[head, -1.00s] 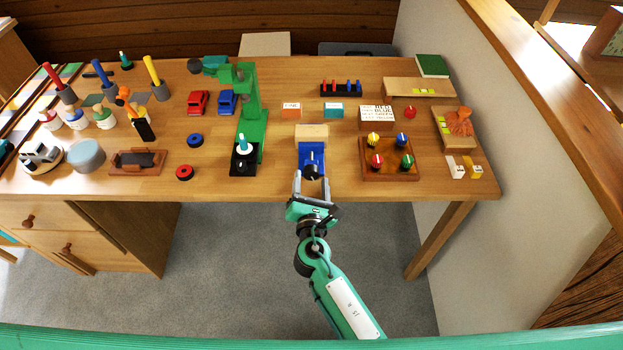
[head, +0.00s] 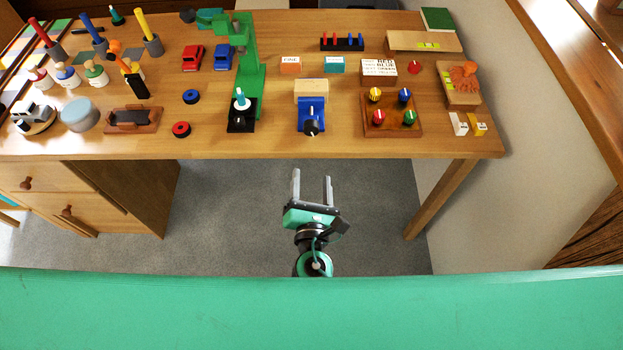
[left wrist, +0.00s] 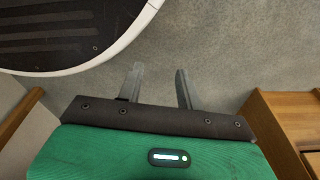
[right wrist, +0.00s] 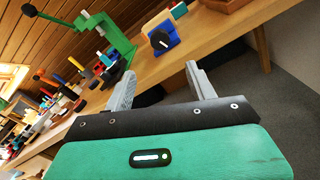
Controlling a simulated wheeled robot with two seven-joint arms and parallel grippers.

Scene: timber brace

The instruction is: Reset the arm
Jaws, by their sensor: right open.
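My right gripper (head: 312,188) is open and empty in the head view, in front of the table's front edge and below the blue clamp-like fixture. Its two fingers also show apart in the right wrist view (right wrist: 158,88). My left gripper (left wrist: 157,88) shows in the left wrist view with its fingers apart and nothing between them, over grey floor. It is not in the head view. The blue fixture with a black knob (head: 311,127) stands at the table's front edge, with a pale wooden block on it, and nothing holds it.
The wooden table (head: 270,147) carries a green press (head: 247,75), a knob board (head: 392,130), a red ring (head: 181,129) and several toys. Drawers (head: 85,200) stand below left. The floor (head: 235,215) in front of the table is clear around my right gripper.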

